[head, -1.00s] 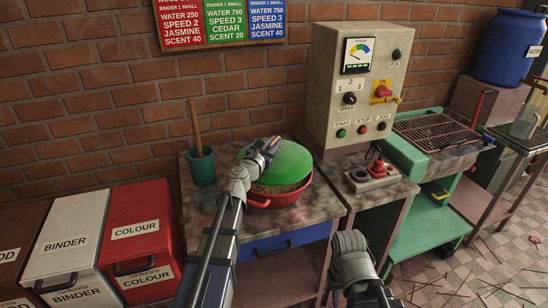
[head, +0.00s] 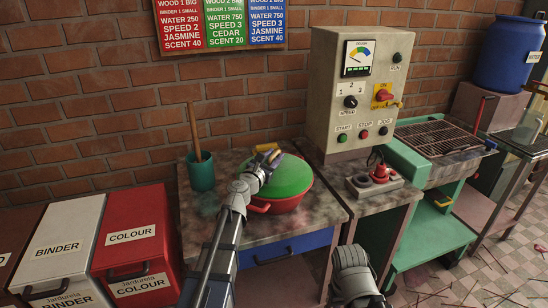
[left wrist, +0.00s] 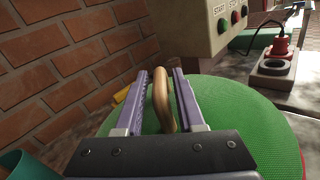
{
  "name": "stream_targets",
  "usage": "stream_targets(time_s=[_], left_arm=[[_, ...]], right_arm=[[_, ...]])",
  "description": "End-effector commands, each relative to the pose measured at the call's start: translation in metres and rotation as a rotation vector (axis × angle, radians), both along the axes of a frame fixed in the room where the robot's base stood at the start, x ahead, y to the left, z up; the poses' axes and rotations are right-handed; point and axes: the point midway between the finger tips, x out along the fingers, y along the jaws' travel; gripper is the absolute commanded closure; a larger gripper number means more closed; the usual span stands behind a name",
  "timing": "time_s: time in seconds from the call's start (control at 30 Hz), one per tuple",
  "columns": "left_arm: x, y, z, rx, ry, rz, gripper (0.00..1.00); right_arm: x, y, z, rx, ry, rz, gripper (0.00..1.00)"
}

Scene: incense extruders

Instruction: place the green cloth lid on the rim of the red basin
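The green cloth lid (head: 289,177) lies over the red basin (head: 275,207) and looks level on its rim. The basin's front wall and handle show below it. The far edge is partly hidden by my left arm. My left gripper (head: 267,160) is over the lid. In the left wrist view its two purple fingers (left wrist: 164,88) stand on either side of the lid's brown arched handle (left wrist: 161,98), with narrow gaps showing, so they look parted. The green lid (left wrist: 240,125) also fills the right side there. My right gripper is not visible; only part of that arm shows.
A teal cup (head: 201,171) with a wooden stick stands left of the basin. A control box (head: 357,95) and a red plug in a socket block (head: 374,181) are to the right. A brick wall (head: 90,110) is close behind.

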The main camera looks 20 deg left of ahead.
Motion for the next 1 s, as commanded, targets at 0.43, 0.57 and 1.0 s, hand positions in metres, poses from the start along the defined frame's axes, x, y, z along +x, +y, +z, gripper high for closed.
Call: stream_targets(time_s=[0.43, 0.57, 1.0], left_arm=[[-0.005, 0.001, 0.004, 0.000, 0.000, 0.001, 0.51], [-0.030, 0.005, 0.003, 0.000, -0.001, 0.003, 0.51], [-0.107, 0.020, 0.003, 0.000, 0.000, 0.001, 0.51]], right_arm=[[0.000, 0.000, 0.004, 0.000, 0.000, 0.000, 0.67], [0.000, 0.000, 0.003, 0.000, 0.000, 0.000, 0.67], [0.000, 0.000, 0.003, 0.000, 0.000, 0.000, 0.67]])
